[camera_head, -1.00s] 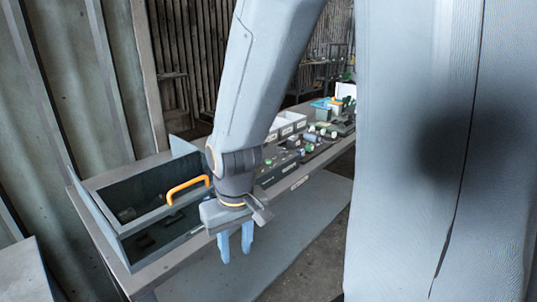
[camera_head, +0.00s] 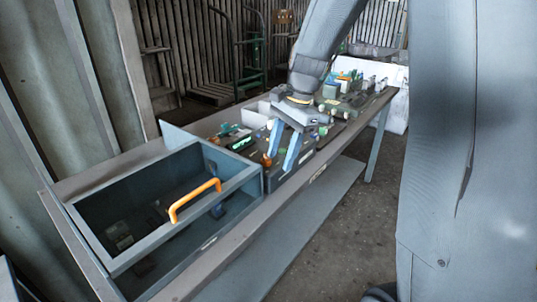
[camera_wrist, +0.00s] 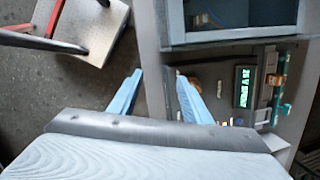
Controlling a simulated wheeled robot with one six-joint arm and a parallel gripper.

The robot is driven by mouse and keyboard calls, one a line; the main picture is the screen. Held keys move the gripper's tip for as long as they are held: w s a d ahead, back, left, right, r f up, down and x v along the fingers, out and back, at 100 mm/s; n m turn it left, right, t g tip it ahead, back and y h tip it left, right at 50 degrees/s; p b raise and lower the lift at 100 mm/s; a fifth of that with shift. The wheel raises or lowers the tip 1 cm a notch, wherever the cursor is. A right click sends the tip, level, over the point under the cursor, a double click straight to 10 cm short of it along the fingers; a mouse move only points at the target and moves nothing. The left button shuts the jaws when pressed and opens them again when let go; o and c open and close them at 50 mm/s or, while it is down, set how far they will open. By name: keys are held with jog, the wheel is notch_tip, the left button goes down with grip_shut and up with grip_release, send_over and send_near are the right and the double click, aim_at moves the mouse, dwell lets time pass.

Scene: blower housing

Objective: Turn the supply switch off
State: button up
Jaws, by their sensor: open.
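A dark panel with a lit green display (camera_head: 241,143) lies on the bench beside the open box. The display also shows in the wrist view (camera_wrist: 243,87), right of my fingers, with lettering too small to read surely. I cannot make out the supply switch or its position. My gripper (camera_head: 280,160) is open and empty, fingers pointing down over the front part of the bench equipment, right of the display. In the wrist view my gripper (camera_wrist: 160,76) has its fingers apart near the panel's edge, with bare floor showing beyond the left finger.
An open grey-blue box (camera_head: 95,215) with an orange handle (camera_head: 195,200) stands at the near left. Several small parts and a white bin (camera_head: 255,118) are further along the bench. A lower shelf (camera_head: 310,215) is clear. A pale platform (camera_wrist: 85,40) is on the floor.

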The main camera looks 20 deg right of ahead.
aim_at(266, 160)
jog(key=w+d+r+m+y, duration=0.2)
jog(key=w+r+m, duration=0.1)
jog(key=w+m, duration=0.35)
jog(key=shift+n, duration=0.25)
jog(key=shift+w+p+x, duration=0.15)
jog(key=shift+w+x, duration=0.05)
jog(key=shift+x, duration=1.1)
jog(key=shift+w+p+x, duration=0.15)
jog(key=shift+x, duration=1.1)
jog(key=shift+w+p+x, duration=0.15)
jog(key=shift+w+x, duration=0.05)
jog(key=shift+x, duration=1.1)
jog(key=shift+a+r, duration=0.1)
jog(key=shift+a, duration=0.05)
jog(key=c, duration=1)
jog(key=shift+c, duration=0.2)
